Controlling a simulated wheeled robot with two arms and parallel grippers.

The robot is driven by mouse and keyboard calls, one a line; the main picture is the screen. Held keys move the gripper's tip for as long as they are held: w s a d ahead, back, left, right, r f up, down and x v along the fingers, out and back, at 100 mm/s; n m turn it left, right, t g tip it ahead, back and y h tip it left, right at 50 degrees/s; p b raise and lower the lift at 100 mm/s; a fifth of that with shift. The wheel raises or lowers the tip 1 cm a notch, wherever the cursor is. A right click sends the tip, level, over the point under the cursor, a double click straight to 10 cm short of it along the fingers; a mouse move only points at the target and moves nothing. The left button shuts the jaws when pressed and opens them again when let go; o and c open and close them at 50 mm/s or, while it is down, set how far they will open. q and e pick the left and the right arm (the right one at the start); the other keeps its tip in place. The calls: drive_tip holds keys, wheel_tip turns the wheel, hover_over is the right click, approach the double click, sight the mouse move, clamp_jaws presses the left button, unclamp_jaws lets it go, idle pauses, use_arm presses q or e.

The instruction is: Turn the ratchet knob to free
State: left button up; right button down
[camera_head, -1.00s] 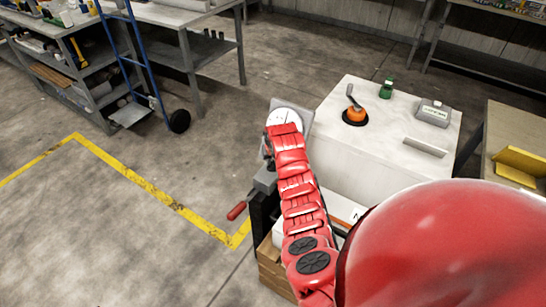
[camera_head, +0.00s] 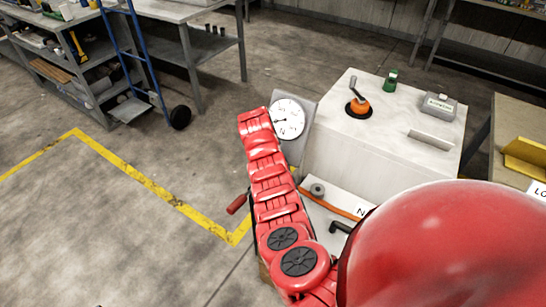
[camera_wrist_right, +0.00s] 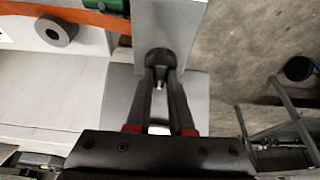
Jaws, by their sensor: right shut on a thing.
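A small dark knob (camera_wrist_right: 160,58) stands out from a grey metal post in the right wrist view. My right gripper (camera_wrist_right: 160,78) has its two black fingers closed around this knob, with a small metal tip between them. I cannot read which setting the knob is at. A red-handled crank (camera_head: 237,204) sticks out to the left of that arm. My left gripper is not in view.
A white round dial (camera_head: 288,118) on a grey plate stands behind my arm. An orange strap (camera_head: 335,203) and a grey roller (camera_head: 317,189) lie to its right. A white block (camera_head: 385,130) carries an orange-based lever (camera_head: 358,106). Open floor lies left.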

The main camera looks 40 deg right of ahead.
idle(0.3)
drive_tip(key=shift+f, duration=0.1)
drive_tip(key=c, duration=0.8)
unclamp_jaws()
drive_tip(key=p+v, duration=0.2)
drive_tip(key=v, duration=1.5)
drive_tip(key=shift+r, duration=0.25)
drive_tip(key=shift+w, duration=0.15)
